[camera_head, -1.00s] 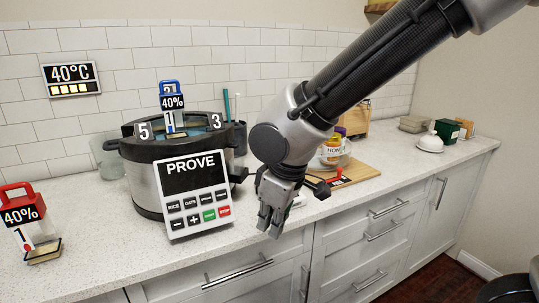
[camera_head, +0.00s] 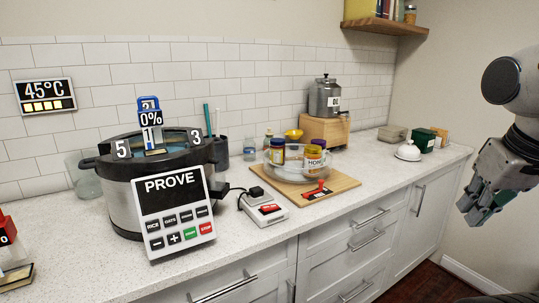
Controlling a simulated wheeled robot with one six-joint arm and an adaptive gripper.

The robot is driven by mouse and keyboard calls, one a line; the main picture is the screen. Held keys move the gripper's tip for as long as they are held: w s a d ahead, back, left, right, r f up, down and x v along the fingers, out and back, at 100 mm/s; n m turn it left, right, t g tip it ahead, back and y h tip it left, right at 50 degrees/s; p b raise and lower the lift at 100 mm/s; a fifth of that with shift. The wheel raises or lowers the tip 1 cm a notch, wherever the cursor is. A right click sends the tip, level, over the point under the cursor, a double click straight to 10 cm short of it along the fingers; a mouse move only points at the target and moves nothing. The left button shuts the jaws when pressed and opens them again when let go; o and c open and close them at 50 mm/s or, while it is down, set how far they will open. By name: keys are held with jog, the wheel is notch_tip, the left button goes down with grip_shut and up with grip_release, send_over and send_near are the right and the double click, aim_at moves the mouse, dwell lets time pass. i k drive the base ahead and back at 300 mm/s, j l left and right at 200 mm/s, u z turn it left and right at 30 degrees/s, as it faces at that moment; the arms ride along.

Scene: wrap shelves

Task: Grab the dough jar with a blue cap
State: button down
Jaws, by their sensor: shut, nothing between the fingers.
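A blue-handled piece with a "0%" sign (camera_head: 150,117) stands in the top of the cooker, above a "1" label. It looks like the blue cap of a jar; the jar body below is mostly hidden by the cooker rim. The cooker (camera_head: 124,205) is a dark and grey pot with a "PROVE" panel. My gripper (camera_head: 474,212) is at the far right, shut and empty, pointing down-left, well away from the cooker and past the counter's front edge.
A glass bowl (camera_head: 272,172) with jars, including a honey jar (camera_head: 313,160), sits on a wooden board (camera_head: 343,184). A red switch box (camera_head: 265,208) lies right of the cooker. A red-handled piece (camera_head: 6,232) is cut off at left.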

aim_at(150, 120)
jog(key=u, duration=1.1)
